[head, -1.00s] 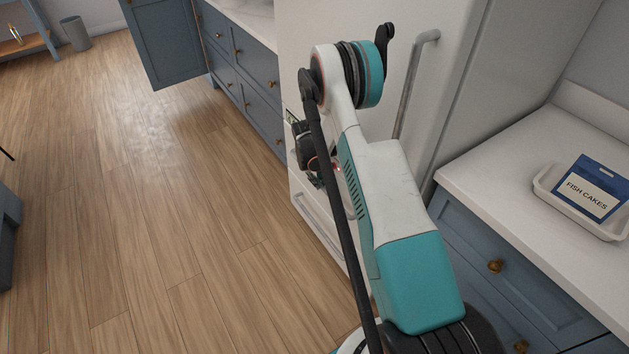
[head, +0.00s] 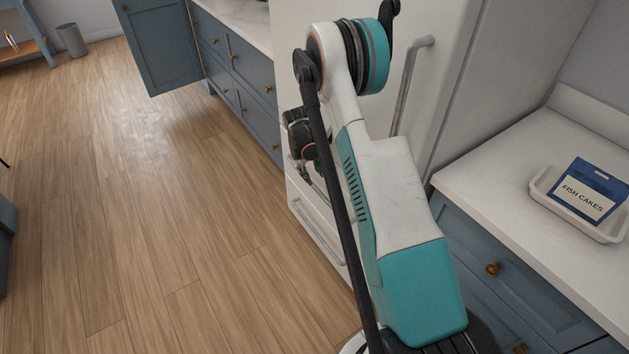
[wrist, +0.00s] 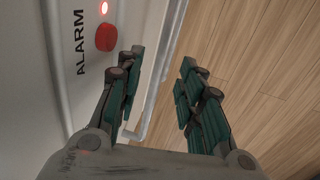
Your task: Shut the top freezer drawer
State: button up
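The white fridge-freezer (head: 450,95) stands behind my arm in the head view. Its lower freezer drawer front (head: 318,222) shows with a long handle. The top drawer is mostly hidden by my arm, and I cannot tell how far it stands out. My gripper (wrist: 158,62) is open in the wrist view, its two dark green fingers apart with nothing held. A grey bar handle (wrist: 168,65) runs between the fingers, beside a white front (wrist: 105,65). I cannot tell whether a finger touches it.
A red button (wrist: 106,37) marked ALARM and a lit red light are on the white front. Wooden floor (head: 150,220) is clear to the left. A counter (head: 500,175) with a fish cakes box (head: 590,190) in a white tray (head: 548,193) is at right.

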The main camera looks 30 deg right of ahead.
jog(key=shift+a+r, duration=0.25)
jog(key=shift+r, duration=1.05)
jog(key=shift+a+r, duration=0.25)
jog(key=shift+r, duration=1.05)
